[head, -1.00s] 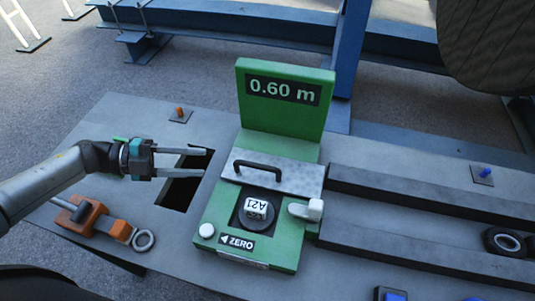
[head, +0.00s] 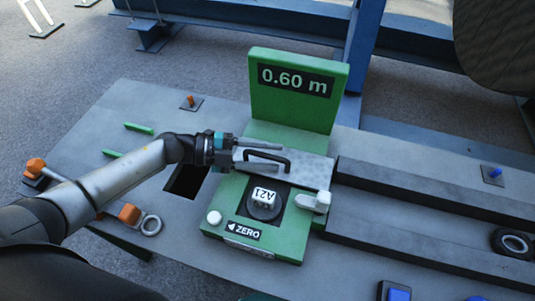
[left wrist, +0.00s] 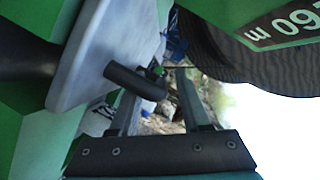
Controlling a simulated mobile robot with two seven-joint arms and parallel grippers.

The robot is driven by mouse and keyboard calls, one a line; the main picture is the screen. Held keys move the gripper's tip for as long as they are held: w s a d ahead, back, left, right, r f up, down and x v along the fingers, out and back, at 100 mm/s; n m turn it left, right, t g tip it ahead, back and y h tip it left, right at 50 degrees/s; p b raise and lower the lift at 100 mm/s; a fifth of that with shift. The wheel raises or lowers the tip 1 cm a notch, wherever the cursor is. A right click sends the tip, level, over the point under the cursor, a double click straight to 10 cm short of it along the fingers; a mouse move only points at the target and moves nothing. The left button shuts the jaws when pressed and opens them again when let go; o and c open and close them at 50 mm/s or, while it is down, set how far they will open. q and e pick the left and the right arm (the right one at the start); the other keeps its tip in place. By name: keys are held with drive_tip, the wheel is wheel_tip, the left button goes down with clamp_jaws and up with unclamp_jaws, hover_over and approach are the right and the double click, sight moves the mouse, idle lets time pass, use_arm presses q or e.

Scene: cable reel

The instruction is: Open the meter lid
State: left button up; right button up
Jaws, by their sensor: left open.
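The green meter (head: 226,222) stands on the bench, its upright display (head: 295,82) reading 0.60 m. Its grey metal lid (head: 313,171) lies down across the body, between the display and the round A21 dial (head: 264,206). A black bar handle (head: 285,157) rises from the lid. My left gripper (head: 281,157) is open, its fingers pointing right, one on the far side and one on the near side of the handle. In the left wrist view the handle (left wrist: 130,80) reaches toward the space between the fingers; contact cannot be told. My right gripper is not in view.
A white latch-like knob (head: 318,202) sits at the meter's right and a white button (head: 214,217) at its front left. A dark square opening (head: 186,182) lies left of the meter. Dark rails (head: 420,190) run off to the right.

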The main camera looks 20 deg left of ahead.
use_arm(q)
clamp_jaws()
idle(0.3)
idle(1.1)
